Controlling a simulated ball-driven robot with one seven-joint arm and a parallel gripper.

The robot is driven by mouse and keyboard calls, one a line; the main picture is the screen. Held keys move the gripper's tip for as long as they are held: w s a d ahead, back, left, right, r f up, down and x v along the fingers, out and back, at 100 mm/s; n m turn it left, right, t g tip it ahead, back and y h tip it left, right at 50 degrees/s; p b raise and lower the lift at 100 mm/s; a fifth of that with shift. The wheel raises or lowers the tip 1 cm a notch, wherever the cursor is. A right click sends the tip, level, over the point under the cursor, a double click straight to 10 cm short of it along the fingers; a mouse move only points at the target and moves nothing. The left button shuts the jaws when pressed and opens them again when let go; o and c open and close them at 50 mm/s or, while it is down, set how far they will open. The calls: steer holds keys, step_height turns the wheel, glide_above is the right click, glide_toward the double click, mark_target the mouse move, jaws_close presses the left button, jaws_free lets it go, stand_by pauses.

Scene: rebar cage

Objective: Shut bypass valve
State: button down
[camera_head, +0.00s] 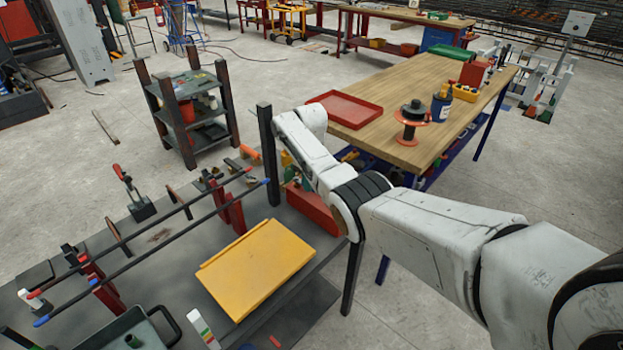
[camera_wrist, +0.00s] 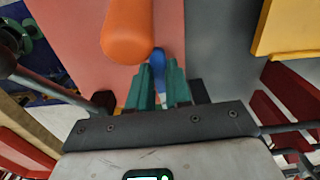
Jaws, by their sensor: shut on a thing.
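My gripper (camera_wrist: 158,74) has two green fingers, close together in the wrist view. They are shut on a small blue part (camera_wrist: 157,60), which shows between and just past the fingertips. I cannot tell for sure whether this part is the bypass valve's handle. A rounded orange bar (camera_wrist: 127,32) is just ahead and to the left, in front of a red surface (camera_wrist: 85,45). In the head view my arm hides most of the grip area, beside a red box (camera_head: 316,208) at the dark bench's far right corner. An orange piece (camera_head: 250,153) shows to the left there.
The dark bench (camera_head: 180,245) carries a yellow tray (camera_head: 258,268), long bars in red clamps (camera_head: 232,205) and a dark green tray (camera_head: 130,332). A dark post (camera_head: 268,150) stands beside my arm. A wooden table (camera_head: 405,90) with a red tray (camera_head: 345,108) is behind.

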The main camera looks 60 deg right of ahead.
steer(key=shift+w+a+m, duration=0.1)
steer(key=shift+a+m, duration=0.05)
steer(key=shift+m, duration=0.35)
steer(key=c, duration=1)
jaws_free()
steer(key=shift+c, duration=0.2)
steer(key=shift+r, duration=0.1)
step_height(320, 180, up, 11)
steer(key=shift+f+b, duration=0.2)
steer(key=shift+b, duration=0.1)
